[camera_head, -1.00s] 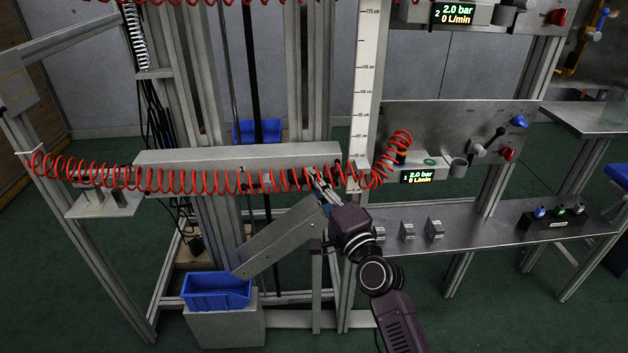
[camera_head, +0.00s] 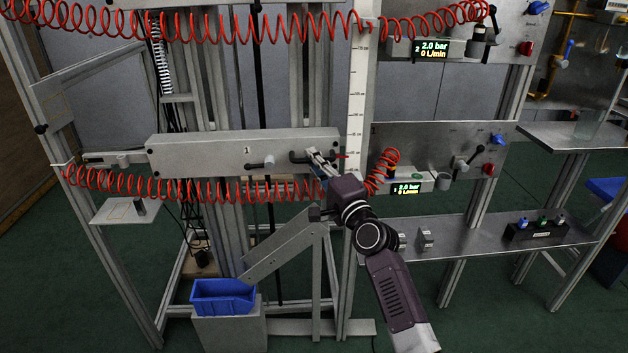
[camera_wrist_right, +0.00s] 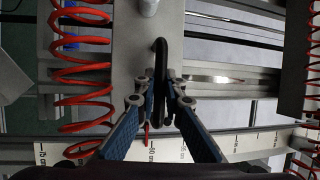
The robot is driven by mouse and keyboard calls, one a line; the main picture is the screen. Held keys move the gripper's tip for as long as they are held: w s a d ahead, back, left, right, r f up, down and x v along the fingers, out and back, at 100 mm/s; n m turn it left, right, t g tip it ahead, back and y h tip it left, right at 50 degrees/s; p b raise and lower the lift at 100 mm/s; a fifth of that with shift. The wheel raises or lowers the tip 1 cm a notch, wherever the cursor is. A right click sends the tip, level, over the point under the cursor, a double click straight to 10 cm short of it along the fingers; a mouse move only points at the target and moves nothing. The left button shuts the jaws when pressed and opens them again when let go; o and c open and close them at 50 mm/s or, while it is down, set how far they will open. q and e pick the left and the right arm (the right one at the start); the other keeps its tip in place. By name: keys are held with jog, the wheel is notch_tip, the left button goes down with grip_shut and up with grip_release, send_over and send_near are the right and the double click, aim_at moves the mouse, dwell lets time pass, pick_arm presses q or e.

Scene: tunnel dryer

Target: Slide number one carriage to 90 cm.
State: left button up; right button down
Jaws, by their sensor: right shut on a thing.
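The number one carriage (camera_head: 246,154) is a grey horizontal beam marked "1", level across the frame. A black bent handle (camera_head: 297,157) sticks out near its right end. My right gripper (camera_head: 312,156) is at that handle. In the right wrist view, the fingers (camera_wrist_right: 163,90) are closed around the black handle (camera_wrist_right: 160,58). A red pointer (camera_head: 342,156) shows at the carriage's right end, beside the upright white scale (camera_head: 357,90), seemingly near the 90 cm mark; the small figures are hard to read. My left gripper is out of view.
A red coiled hose (camera_head: 200,190) hangs just below the carriage, and another (camera_head: 200,25) runs above. A valve panel (camera_head: 440,150) with a pressure display (camera_head: 407,189) stands right of the scale. A blue bin (camera_head: 223,297) sits low at the left.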

jog(key=shift+r, duration=0.75)
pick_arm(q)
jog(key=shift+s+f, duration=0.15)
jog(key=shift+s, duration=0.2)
pick_arm(e)
jog(key=c, duration=2)
grip_release()
jog(key=shift+f, duration=0.25)
jog(key=shift+s+f, duration=0.1)
jog(key=shift+s+d, duration=0.15)
jog(key=shift+s, duration=0.15)
jog(key=v, duration=1.1)
jog(key=shift+s+d, duration=0.1)
